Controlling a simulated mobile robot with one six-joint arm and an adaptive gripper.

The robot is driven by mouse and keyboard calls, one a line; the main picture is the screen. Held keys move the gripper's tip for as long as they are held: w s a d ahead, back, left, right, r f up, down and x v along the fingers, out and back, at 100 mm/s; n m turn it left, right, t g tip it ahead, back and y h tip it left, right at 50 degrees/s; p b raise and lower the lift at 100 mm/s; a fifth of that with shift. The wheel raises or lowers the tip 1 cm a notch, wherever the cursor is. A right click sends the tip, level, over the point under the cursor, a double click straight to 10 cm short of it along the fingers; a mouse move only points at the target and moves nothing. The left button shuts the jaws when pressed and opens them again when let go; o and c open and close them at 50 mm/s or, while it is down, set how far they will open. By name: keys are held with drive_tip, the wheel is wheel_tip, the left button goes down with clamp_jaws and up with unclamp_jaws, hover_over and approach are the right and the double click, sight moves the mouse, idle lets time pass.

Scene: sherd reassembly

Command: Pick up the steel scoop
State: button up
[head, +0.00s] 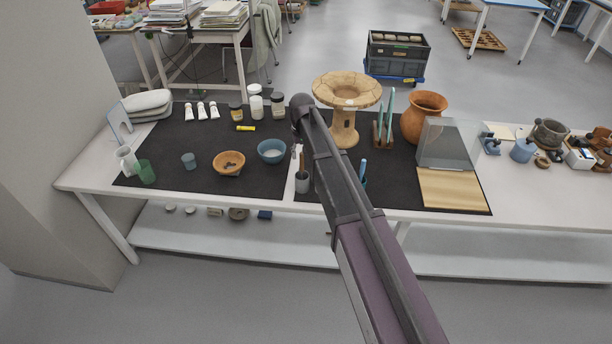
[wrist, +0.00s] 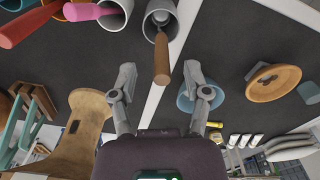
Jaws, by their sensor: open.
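A tool with a brown wooden handle (wrist: 162,62) stands in a pale cup (wrist: 149,30) at the top middle of the wrist view. A small grey part shows at its top inside the cup, but I cannot tell its full shape or confirm that it is the steel scoop. In the head view the handle (head: 302,160) rises from the cup (head: 302,183) at the mat's front edge, just left of my arm. My gripper (wrist: 159,80) is open and empty, its fingers apart on either side of the handle's lower end in the picture. I cannot tell whether they touch it.
A second cup (wrist: 115,14) with a pink-handled tool stands beside it. A blue bowl (head: 271,150) and an orange bowl (head: 229,163) are to the left. A tan pedestal vessel (head: 345,125), green pieces in a rack and a clear shield (head: 446,143) are to the right.

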sight(302, 172)
drive_tip(key=shift+f, duration=0.1)
drive_tip(key=shift+w+a+f+b, duration=0.15)
drive_tip(key=shift+f+b, duration=2.4)
drive_tip(key=shift+b, duration=0.1)
clamp_jaws()
